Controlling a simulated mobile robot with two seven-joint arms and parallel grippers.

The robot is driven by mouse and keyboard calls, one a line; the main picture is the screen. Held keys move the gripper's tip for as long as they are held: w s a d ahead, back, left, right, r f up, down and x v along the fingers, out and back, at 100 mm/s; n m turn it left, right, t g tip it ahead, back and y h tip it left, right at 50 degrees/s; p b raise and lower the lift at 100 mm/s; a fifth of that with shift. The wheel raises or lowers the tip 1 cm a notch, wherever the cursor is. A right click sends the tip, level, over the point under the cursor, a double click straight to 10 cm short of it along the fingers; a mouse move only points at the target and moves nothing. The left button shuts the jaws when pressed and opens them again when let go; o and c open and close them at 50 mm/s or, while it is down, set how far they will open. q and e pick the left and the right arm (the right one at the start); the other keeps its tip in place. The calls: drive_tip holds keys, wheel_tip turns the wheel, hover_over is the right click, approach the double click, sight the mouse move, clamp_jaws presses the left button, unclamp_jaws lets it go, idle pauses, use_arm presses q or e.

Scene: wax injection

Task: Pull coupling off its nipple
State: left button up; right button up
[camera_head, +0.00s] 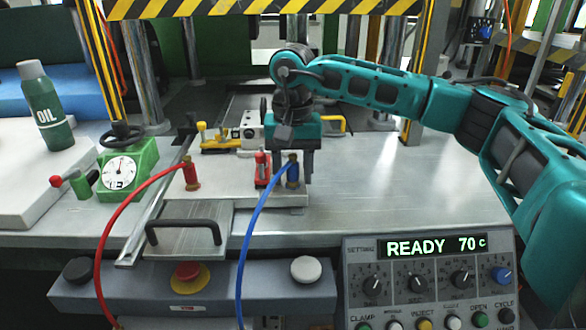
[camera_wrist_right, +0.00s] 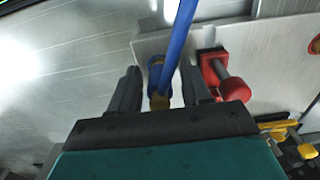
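The blue coupling (camera_head: 293,174) with its blue hose (camera_head: 254,226) stands upright on the front edge of the metal plate (camera_head: 225,190). The nipple beneath it is hidden. My right gripper (camera_head: 293,165) is over the coupling, pointing down. In the right wrist view, its two dark fingers (camera_wrist_right: 160,90) stand on either side of the blue coupling (camera_wrist_right: 155,72), with a narrow gap visible on each side, so it looks open. A red coupling (camera_head: 191,176) with a red hose (camera_head: 128,208) stands farther left on the plate. My left gripper is not in view.
A red toggle part (camera_head: 262,170) stands close left of the blue coupling; it also shows in the right wrist view (camera_wrist_right: 214,76). A black handle (camera_head: 183,226) and control panel (camera_head: 430,280) are in front. The metal table is clear to the right.

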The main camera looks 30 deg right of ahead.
sight(292, 155)
clamp_jaws()
drive_tip(key=shift+r, duration=0.15)
idle(0.4)
drive_tip(key=shift+r+p, duration=2.4)
drive_tip(key=shift+r, duration=0.5)
drive_tip(key=shift+a, duration=0.1)
